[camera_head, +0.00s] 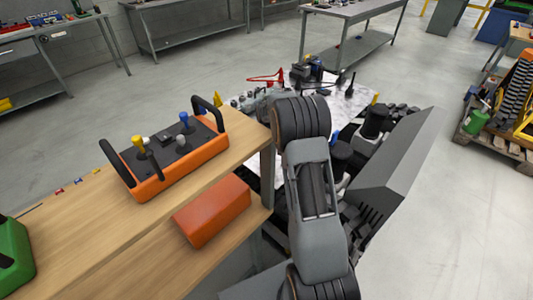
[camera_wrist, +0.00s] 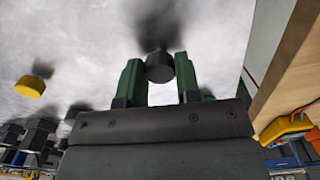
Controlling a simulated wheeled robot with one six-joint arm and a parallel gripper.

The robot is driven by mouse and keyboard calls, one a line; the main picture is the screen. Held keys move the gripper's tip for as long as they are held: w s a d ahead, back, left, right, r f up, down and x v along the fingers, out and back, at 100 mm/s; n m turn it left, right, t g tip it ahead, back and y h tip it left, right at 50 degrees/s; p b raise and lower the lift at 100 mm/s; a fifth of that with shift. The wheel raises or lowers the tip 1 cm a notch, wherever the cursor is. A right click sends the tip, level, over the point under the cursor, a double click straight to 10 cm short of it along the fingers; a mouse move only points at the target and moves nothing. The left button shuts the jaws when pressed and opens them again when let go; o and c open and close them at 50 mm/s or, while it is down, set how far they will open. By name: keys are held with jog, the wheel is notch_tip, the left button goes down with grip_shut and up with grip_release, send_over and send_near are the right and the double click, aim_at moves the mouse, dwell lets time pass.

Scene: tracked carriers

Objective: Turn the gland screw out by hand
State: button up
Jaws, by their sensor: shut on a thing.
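My gripper (camera_wrist: 157,68) shows in the wrist view with its two green fingers on either side of a dark round piece (camera_wrist: 160,72). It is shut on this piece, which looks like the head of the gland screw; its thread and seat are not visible. A blurred dark shape lies beyond it on a pale surface. In the head view, my arm hides the gripper and the screw.
A wooden bench (camera_head: 95,230) stands at the left with an orange joystick box (camera_head: 150,187) on top and an orange case (camera_head: 212,212) on its lower shelf. Dark machine parts crowd around a white floor sheet (camera_head: 347,108). A yellow cap (camera_wrist: 30,87) shows in the wrist view. Grey floor is open at right.

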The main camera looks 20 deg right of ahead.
jog(key=n, duration=0.3)
jog(key=shift+f, duration=0.1)
jog(key=shift+n, duration=0.7)
jog(key=o, duration=0.9)
jog(key=shift+r, duration=0.4)
notch_tip(320, 180, up, 13)
jog(key=shift+r, duration=0.1)
